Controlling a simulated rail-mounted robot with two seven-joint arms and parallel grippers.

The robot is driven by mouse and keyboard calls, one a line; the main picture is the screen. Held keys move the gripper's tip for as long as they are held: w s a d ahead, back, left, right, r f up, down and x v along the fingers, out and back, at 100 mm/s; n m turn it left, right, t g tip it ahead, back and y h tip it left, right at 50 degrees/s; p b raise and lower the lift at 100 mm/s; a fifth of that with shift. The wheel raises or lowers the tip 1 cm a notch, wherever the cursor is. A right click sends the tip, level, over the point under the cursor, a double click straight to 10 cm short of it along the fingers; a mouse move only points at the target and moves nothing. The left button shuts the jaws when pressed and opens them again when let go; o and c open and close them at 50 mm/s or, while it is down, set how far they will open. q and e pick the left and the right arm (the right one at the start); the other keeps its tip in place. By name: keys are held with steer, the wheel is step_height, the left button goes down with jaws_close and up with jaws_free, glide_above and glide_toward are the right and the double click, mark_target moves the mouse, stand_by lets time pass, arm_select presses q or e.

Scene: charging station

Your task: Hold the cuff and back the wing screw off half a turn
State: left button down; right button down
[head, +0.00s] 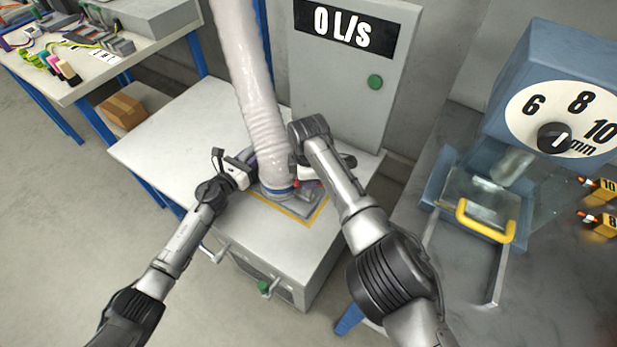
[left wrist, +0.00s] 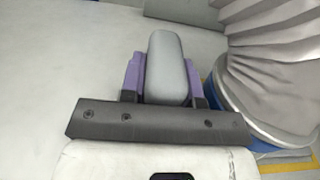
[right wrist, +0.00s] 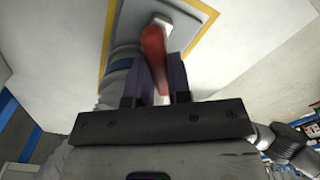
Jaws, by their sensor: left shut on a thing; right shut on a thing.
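The cuff (head: 277,191), with a blue band, sits at the bottom of the pale ribbed hose (head: 255,95), on a grey plate inside a yellow outline. My left gripper (head: 248,162) is at its left side. In the left wrist view its purple fingers are shut on a grey rounded grip (left wrist: 167,65) beside the hose; the join to the cuff is not clear. The red wing screw (right wrist: 154,55) lies between the purple fingers of my right gripper (right wrist: 157,75), which is shut on it. In the head view, my right arm partly covers this spot.
A grey panel behind shows "0 L/s" (head: 342,27) and has a green button (head: 375,82). The bench front carries a green-knobbed valve (head: 264,287). A blue dial machine (head: 560,80) with a yellow handle (head: 485,222) stands at right. The white bench top (head: 170,140) is clear at left.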

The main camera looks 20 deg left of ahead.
steer(key=shift+n, duration=1.3)
steer(key=c, duration=1)
jaws_free()
steer(key=shift+c, duration=0.2)
step_height(320, 180, up, 12)
arm_select(q)
steer(key=c, duration=0.8)
jaws_free()
